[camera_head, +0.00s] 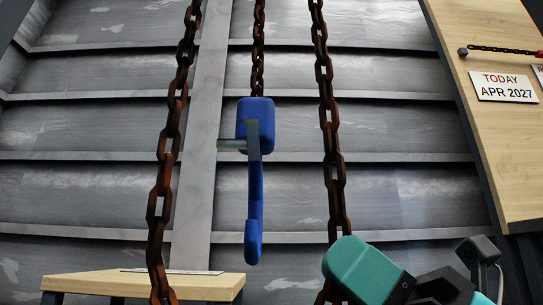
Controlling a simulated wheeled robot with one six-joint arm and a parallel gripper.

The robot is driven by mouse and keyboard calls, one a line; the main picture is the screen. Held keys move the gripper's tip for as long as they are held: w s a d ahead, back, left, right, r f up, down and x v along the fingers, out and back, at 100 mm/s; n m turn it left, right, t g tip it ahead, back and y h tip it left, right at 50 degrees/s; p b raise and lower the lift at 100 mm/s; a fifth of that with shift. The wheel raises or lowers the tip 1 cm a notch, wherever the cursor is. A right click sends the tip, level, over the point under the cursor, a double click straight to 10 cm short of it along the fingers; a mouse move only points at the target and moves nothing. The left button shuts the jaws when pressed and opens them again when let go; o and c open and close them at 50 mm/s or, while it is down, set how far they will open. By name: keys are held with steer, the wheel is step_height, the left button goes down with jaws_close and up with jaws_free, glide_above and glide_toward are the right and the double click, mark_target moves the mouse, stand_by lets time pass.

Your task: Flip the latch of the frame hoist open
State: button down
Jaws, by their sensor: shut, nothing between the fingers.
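The frame hoist hangs in the middle of the head view as a blue block (262,108) on a rusty chain, with a long blue hook arm (254,210) reaching down below it. A grey metal latch (253,138) lies against the front of the block, and a thin grey bar (231,145) sticks out to the left at its height. Whether the latch is open or closed is hard to tell from this angle. Teal and dark parts of my arm show at the lower right, below and right of the hook. I see no fingertips of my gripper.
Two heavy rusty chains hang left (161,190) and right (331,135) of the hoist, the right one close to my arm. A wooden bench top (190,284) is at the lower left. A wooden board (500,150) with a date sign (504,87) stands at the right.

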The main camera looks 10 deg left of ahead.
step_height(320, 180, up, 2)
steer(key=a+p, duration=0.1)
steer(key=p, duration=1.3)
glide_toward(248, 138)
steer(key=shift+x, duration=3.25)
